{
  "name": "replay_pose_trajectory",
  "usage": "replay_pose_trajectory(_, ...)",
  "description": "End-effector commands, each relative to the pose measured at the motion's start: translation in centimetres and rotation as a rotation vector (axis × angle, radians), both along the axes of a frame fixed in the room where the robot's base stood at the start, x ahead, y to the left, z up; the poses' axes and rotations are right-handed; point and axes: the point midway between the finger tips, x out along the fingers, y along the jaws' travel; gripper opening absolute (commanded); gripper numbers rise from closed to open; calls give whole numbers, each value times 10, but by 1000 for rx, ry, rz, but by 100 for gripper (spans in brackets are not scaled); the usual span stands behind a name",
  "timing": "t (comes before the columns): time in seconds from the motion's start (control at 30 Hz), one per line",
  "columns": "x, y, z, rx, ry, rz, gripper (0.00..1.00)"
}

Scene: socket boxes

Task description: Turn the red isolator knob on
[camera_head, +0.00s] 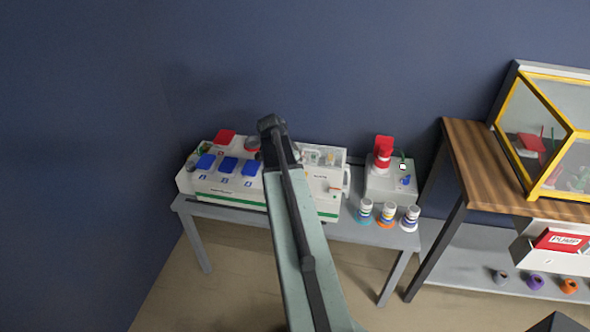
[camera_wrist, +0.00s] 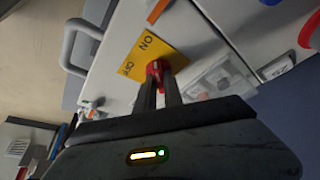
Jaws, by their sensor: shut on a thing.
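In the wrist view the red isolator knob (camera_wrist: 155,66) sits on a yellow plate (camera_wrist: 169,53) marked ON and OFF. My gripper (camera_wrist: 159,78) is shut on the knob, with one finger on each side of it. The fingers hide part of the knob, so I cannot tell which mark it points to. The plate is on a white box, which also shows in the head view (camera_head: 328,205) on a grey table. There my own arm stands in front of the box, and the knob and gripper are hidden.
Blue flaps (camera_head: 228,165) cover sockets on the box's left part. A grey box with a red plug (camera_head: 383,150) stands to the right. A wooden bench (camera_head: 470,165) holds a yellow-framed case (camera_head: 555,195).

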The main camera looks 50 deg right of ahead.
Motion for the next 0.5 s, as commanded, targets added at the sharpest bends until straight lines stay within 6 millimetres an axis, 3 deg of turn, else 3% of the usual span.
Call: replay_pose_trajectory(0.5, 4, 4, -1, 7, -5, -103, 0)
